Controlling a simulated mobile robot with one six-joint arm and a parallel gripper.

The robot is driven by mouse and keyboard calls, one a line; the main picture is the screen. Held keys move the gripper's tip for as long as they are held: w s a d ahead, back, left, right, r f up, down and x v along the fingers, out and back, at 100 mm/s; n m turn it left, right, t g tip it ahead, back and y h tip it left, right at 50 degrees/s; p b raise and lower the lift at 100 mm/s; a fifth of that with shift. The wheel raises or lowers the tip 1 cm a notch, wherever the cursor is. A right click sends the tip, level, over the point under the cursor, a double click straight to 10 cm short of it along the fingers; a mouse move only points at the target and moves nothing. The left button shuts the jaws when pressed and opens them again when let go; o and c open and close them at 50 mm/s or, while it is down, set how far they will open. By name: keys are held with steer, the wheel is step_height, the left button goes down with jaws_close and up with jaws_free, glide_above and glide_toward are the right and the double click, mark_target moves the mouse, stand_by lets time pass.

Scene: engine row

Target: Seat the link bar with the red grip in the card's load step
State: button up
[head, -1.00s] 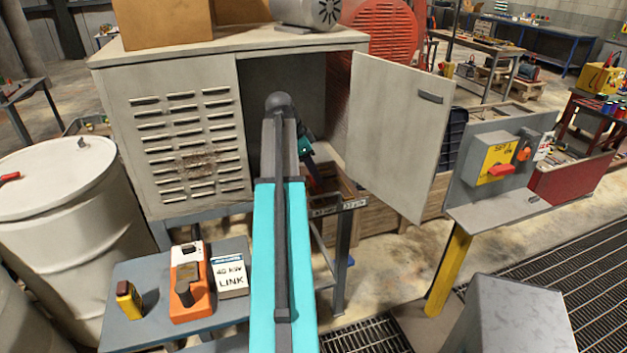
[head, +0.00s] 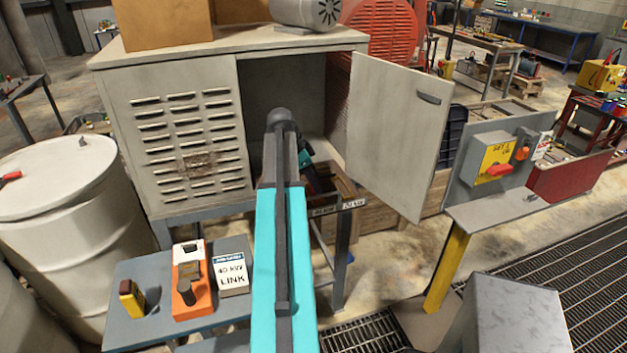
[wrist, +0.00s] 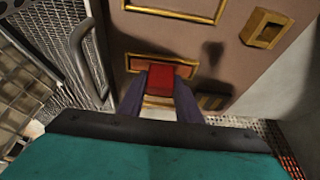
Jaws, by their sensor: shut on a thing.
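My gripper (wrist: 172,76) is shut on the red grip (wrist: 173,88) of the link bar in the wrist view. The grip sits between the two dark fingers, in front of a brown panel (wrist: 215,65). A gold-edged, red-lined slot frame (wrist: 140,66) lies around or just behind the fingertips; how deep the bar sits in it I cannot tell. In the head view my arm reaches into the open cabinet (head: 190,150) and hides most of the gripper.
Other gold frames (wrist: 265,28) stand on the panel. A metal handle (wrist: 85,55) is close on the left in the wrist view. The cabinet door (head: 395,135) hangs open to the right of my arm. An orange device (head: 190,290) stands on the small table (head: 135,335).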

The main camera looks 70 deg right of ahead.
steer(key=shift+f, duration=0.2)
steer(key=o, duration=1.2)
steer(key=shift+r, duration=0.25)
steer(key=b+v, duration=0.4)
steer(key=v, duration=0.8)
steer(key=shift+f, duration=0.1)
stand_by(0.3)
